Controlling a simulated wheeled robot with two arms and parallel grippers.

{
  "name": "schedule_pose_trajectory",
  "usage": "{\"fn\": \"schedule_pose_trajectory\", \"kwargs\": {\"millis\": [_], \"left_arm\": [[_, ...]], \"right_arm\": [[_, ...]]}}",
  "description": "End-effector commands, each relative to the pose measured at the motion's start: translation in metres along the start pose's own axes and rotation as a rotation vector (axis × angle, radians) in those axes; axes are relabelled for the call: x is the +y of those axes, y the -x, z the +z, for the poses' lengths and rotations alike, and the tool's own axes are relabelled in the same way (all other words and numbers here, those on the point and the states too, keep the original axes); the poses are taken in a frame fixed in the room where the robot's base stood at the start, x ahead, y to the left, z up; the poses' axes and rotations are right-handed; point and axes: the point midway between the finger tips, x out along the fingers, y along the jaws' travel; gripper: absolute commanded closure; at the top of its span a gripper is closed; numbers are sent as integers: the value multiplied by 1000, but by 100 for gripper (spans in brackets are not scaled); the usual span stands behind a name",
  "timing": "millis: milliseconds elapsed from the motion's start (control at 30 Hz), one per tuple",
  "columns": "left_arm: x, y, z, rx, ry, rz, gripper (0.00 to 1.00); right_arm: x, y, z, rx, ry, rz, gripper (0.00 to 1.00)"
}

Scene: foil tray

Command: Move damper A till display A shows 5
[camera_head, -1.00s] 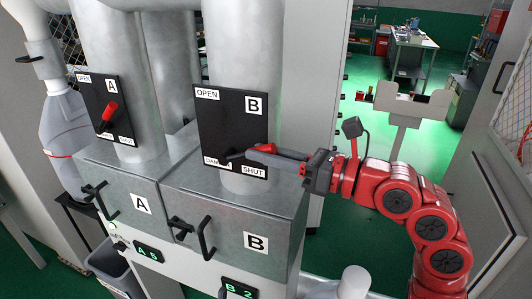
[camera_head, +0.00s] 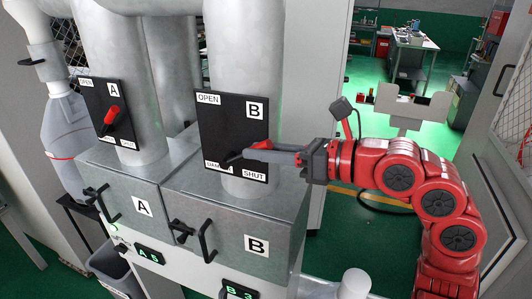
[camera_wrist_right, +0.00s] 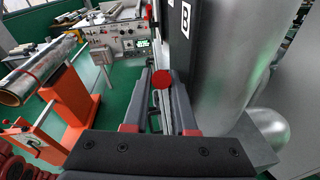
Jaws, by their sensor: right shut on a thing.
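The damper A lever with its red grip (camera_head: 111,116) is on the black panel on the left duct, its grip tilted up; no gripper is near it. Display A (camera_head: 149,255) shows small green digits, 5 or 6; I cannot tell which. My right gripper (camera_head: 262,152) is at the damper B panel (camera_head: 230,122), shut on the damper B lever's red grip, near the SHUT label. The red end of that grip (camera_wrist_right: 162,79) shows between the fingers in the right wrist view. Display B (camera_head: 239,292) appears to read 3. My left gripper is not in view.
Grey metal boxes A (camera_head: 120,192) and B (camera_head: 225,222) with black handles project below the ducts. A grey door (camera_head: 497,165) stands at the right. In the right wrist view, an orange stand (camera_wrist_right: 70,100) holds a metal roll at the left.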

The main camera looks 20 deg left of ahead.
Motion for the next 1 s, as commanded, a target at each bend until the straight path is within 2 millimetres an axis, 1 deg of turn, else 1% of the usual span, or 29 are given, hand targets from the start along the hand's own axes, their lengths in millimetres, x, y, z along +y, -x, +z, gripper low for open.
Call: {"fn": "schedule_pose_trajectory", "kwargs": {"millis": [33, 200, 400, 600, 800, 1000], "left_arm": [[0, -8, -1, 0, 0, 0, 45], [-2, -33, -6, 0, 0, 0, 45], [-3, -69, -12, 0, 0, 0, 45], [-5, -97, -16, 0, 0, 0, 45], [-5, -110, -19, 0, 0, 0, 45], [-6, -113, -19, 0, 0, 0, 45]], "right_arm": [[2, -1, 10, 34, 7, -6, 100], [6, -6, 25, 166, 17, -27, 100], [8, -14, 35, 313, 25, -52, 100], [10, -21, 39, 418, 34, -71, 100], [9, -25, 38, 476, 41, -83, 100], [9, -27, 36, 494, 43, -87, 100]]}}
